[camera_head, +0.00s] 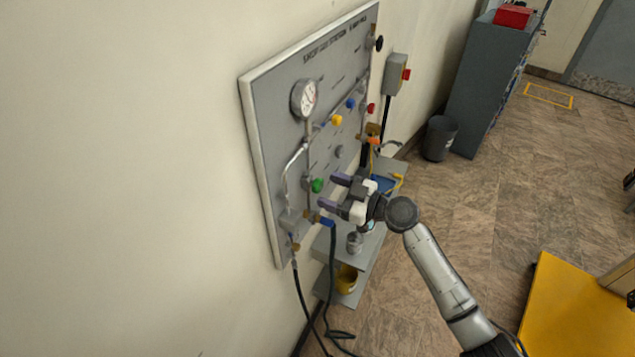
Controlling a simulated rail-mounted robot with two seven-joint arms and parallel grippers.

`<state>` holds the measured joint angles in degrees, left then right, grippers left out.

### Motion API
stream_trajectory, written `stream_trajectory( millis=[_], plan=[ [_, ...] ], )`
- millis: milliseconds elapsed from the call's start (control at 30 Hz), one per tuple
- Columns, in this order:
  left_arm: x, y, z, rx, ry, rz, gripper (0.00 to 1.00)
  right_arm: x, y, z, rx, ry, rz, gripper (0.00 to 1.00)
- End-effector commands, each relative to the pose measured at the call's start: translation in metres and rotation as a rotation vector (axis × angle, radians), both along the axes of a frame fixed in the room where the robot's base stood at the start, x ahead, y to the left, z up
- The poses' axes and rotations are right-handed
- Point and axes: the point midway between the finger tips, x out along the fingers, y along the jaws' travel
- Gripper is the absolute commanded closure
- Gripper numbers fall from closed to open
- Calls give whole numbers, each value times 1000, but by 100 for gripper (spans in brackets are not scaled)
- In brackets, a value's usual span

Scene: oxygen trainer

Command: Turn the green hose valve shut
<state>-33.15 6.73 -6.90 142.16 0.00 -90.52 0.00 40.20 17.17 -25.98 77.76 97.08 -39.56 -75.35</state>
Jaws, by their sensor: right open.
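The green valve knob (317,185) sits low on the grey wall panel (275,150), beside a vertical pipe. Its turn position is too small to tell. My right gripper (331,191) is open, just right of the green knob, with its purple-tipped fingers pointing left toward the panel. One fingertip is above the knob's height and one below it. A small gap seems to show between fingers and knob, but I cannot tell the depth. My left gripper is not in view.
A gauge (304,98), a yellow knob (337,120), a blue knob (350,104) and a red knob (371,108) stand out from the panel. A blue handle (326,221) and dark hoses hang below. A grey shelf (330,268) is under the gripper.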

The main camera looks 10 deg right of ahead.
Motion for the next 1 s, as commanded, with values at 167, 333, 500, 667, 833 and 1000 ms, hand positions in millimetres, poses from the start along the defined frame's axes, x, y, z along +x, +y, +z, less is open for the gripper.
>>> stream_trajectory(
  millis=[167,333,500,667,833,1000],
  plan=[
    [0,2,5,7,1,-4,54,13,20,1,2,1,0,35],
    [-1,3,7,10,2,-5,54,19,30,0,1,1,2,35],
    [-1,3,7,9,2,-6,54,21,34,0,-2,0,1,35],
    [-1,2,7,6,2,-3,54,21,34,-1,-2,0,1,35],
    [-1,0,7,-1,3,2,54,21,34,0,0,0,1,43],
    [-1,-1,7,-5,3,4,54,21,34,0,0,0,1,59]
  ],
)
